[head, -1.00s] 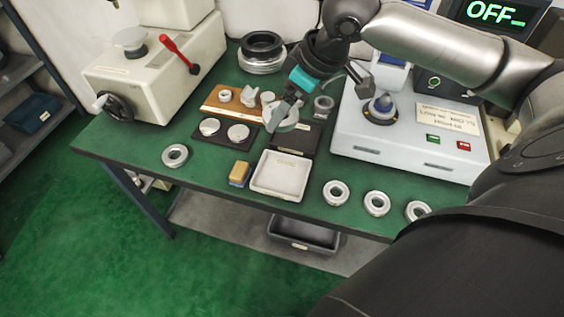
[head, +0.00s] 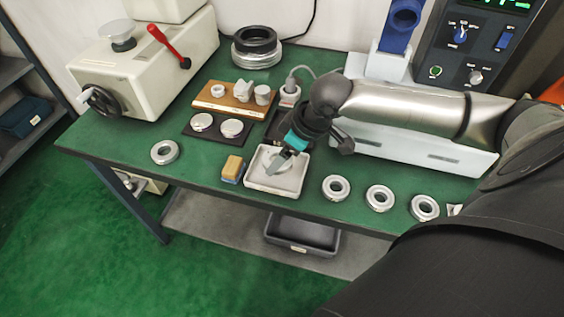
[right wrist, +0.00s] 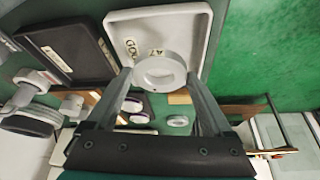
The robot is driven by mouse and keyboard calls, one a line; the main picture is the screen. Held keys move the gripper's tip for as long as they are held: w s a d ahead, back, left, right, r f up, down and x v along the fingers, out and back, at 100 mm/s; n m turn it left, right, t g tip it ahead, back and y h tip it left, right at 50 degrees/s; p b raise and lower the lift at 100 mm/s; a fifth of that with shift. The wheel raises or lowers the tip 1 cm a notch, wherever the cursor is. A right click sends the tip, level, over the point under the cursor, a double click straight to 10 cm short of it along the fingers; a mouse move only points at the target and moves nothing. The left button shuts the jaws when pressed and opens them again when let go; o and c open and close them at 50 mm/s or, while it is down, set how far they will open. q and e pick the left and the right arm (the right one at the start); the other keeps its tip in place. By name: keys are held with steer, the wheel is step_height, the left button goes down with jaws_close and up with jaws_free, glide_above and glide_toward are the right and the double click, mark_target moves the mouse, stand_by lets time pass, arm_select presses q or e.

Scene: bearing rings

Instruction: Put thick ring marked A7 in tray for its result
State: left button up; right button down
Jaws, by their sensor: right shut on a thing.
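My right gripper (head: 280,160) is over the white tray (head: 250,182) near the table's front edge. In the right wrist view the gripper (right wrist: 160,85) is shut on a thick pale ring (right wrist: 160,72), gripped across its outside. A small mark reading A7 shows at the ring's rim. The white tray (right wrist: 196,15) lies beyond the ring, with a label partly hidden that starts "GOO". I cannot tell if the ring touches the tray floor. A dark tray (right wrist: 65,50) lies beside it. My left gripper is not in view.
Single rings (head: 336,188) lie along the front edge to the right, and one ring (head: 165,152) lies to the left. A yellow-and-blue block (head: 232,169) stands beside the white tray. A wooden stand (head: 235,98) and a black plate with two discs (head: 216,127) are behind.

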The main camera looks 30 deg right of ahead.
step_height(320, 180, down, 3)
steer(key=shift+f+b, duration=0.1)
steer(key=shift+b, duration=0.25)
jaws_free()
steer(key=shift+f, duration=0.15)
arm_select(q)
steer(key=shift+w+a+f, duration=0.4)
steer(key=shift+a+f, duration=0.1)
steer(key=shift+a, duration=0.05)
arm_select(e)
steer(key=shift+r, duration=0.25)
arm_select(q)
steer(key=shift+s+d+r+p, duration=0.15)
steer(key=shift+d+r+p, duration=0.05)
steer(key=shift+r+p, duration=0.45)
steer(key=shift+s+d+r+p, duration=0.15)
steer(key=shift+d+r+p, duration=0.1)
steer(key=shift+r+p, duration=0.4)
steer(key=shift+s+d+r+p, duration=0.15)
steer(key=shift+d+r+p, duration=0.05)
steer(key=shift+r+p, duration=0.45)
arm_select(e)
steer(key=v, duration=1.1)
steer(key=shift+s+r, duration=0.2)
steer(key=shift+r, duration=0.2)
